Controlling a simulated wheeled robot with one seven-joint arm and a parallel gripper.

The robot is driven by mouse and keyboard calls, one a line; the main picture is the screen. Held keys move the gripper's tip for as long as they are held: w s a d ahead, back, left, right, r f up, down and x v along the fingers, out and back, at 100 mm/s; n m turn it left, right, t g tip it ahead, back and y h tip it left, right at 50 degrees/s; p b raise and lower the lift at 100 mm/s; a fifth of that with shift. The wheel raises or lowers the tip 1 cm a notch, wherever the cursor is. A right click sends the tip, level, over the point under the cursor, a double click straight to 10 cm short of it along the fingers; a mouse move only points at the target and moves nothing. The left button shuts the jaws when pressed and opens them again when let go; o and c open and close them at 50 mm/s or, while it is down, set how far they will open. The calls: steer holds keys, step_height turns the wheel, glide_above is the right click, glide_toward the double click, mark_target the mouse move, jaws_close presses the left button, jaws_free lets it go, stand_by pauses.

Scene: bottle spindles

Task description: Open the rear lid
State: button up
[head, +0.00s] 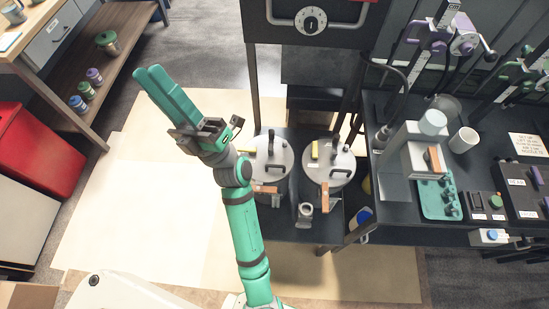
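Two round silver lids with black handles sit side by side on a dark stand. The left lid (273,157) is partly hidden by my arm; the right lid (328,167) is in fuller view. Both look closed. Each has a yellow piece on top and an orange-brown handle at its front, the left handle (266,189) and the right handle (324,198). I cannot tell which lid is the rear one. My gripper (146,72) is up and left of both lids, over the pale floor mat, with its green fingers together, empty and touching neither lid.
A dark panel with a dial (311,20) stands behind the lids. A dark bench (395,205) with a white dispenser, a mug (463,140) and control boxes is at right. A wooden shelf (120,30) and red bin (38,150) are at left. The mat (130,190) is clear.

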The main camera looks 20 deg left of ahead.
steer(key=s+a+f+n+g+h, duration=0.1)
steer(key=s+a+n+g+h, duration=0.4)
steer(key=n+g, duration=0.45)
steer(key=s+a+n+g+h, duration=0.45)
steer(key=n+g+h, duration=0.25)
steer(key=n+g, duration=0.25)
steer(key=n+t+h, duration=0.4)
steer(key=t+h, duration=1)
steer(key=h, duration=0.5)
glide_above(274, 169)
step_height(274, 169, down, 39)
steer(key=shift+f, duration=0.1)
steer(key=shift+d, duration=0.1)
